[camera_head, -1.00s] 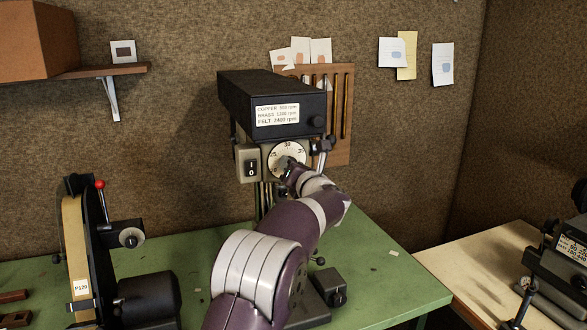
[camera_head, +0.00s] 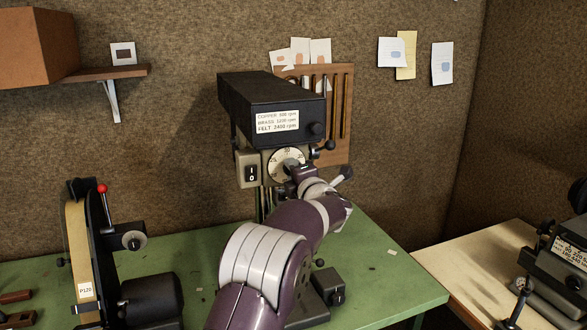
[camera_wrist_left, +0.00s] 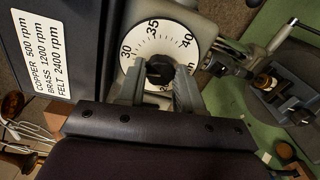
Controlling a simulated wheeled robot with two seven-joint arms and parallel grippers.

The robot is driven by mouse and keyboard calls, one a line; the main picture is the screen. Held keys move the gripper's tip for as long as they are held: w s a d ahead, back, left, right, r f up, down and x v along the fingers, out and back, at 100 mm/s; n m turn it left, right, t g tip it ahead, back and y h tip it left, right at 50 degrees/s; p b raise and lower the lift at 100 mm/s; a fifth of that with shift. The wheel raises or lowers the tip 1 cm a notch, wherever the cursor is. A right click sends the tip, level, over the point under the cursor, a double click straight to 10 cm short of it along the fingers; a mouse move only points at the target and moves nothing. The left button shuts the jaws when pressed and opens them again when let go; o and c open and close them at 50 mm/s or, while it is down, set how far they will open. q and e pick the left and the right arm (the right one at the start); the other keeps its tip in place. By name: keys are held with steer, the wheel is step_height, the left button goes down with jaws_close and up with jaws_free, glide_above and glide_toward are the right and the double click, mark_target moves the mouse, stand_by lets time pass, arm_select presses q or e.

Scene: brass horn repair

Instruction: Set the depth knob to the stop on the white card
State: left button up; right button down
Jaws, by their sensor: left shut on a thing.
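The depth knob (camera_wrist_left: 160,70) is a dark knob at the centre of a white numbered dial on the front of the drill press. In the left wrist view the numbers 30, 35 and 40 show along its far rim. In the head view the dial (camera_head: 286,163) is partly covered by my left wrist. My left gripper (camera_wrist_left: 157,82) is shut on the knob, one finger on each side. White cards (camera_head: 391,51) are pinned on the back wall; their marks are too small to read. My right gripper is not in view.
The drill press head (camera_head: 270,105) carries a white rpm label (camera_head: 277,121) and a switch (camera_head: 249,169) left of the dial. A belt sander (camera_head: 83,245) stands at left on the green bench (camera_head: 385,290). Another machine (camera_head: 560,260) stands at right.

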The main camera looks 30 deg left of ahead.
arm_select(q)
steer(key=shift+r+m+p, duration=0.15)
steer(key=shift+m+p, duration=0.25)
steer(key=shift+m, duration=0.7)
steer(key=o, duration=1)
steer(key=shift+w, duration=0.1)
steer(key=shift+o, duration=0.2)
steer(key=b+v, duration=0.6)
steer(key=v, duration=0.6)
steer(key=shift+d, duration=0.35)
